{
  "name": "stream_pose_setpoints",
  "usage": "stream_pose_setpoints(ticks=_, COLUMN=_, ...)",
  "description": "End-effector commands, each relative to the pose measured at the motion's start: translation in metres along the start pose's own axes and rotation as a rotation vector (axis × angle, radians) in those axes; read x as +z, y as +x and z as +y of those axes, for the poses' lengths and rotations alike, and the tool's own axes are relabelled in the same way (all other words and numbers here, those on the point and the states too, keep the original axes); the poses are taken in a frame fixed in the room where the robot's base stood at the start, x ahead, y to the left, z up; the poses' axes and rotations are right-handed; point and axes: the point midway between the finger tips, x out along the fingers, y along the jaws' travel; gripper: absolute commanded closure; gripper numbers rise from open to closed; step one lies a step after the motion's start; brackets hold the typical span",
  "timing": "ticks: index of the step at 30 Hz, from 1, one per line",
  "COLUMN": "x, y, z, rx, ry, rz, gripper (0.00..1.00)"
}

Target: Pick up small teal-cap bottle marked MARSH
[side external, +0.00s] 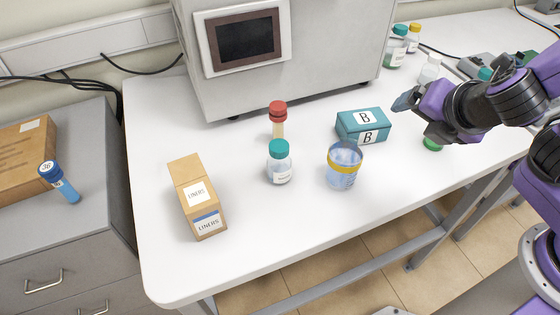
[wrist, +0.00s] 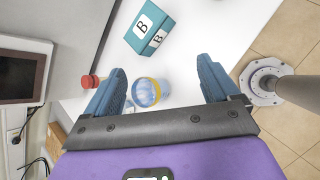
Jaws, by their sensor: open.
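A small clear bottle with a teal cap (side external: 279,162) stands upright near the middle of the white bench; its label is too small to read. Another teal-capped bottle (side external: 396,48) stands at the back right, and a teal cap (side external: 485,74) shows partly behind my arm. I cannot tell which is marked MARSH. My gripper (side external: 416,117) is open and empty above the right side of the bench, right of the teal box and well away from the middle bottle. In the wrist view my fingers (wrist: 162,72) are spread wide with nothing between them.
A yellow-rimmed beaker (side external: 343,166), red-capped tube (side external: 278,120) and teal B box (side external: 363,126) stand near the middle bottle. A LINERS carton (side external: 197,196) is to the left. A grey machine (side external: 290,55) stands behind. The bench front is mostly clear.

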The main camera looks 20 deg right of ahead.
Motion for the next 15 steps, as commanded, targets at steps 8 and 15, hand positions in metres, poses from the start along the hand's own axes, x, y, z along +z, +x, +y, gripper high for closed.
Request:
stream_pose_setpoints(ticks=8, x=-0.057, y=-0.019, z=0.07, rx=0.303, ry=-0.489, rz=-0.149, gripper=0.11)
stream_pose_setpoints(ticks=15, x=-0.097, y=-0.04, z=0.098, rx=0.465, ry=-0.735, rz=-0.23, gripper=0.11)
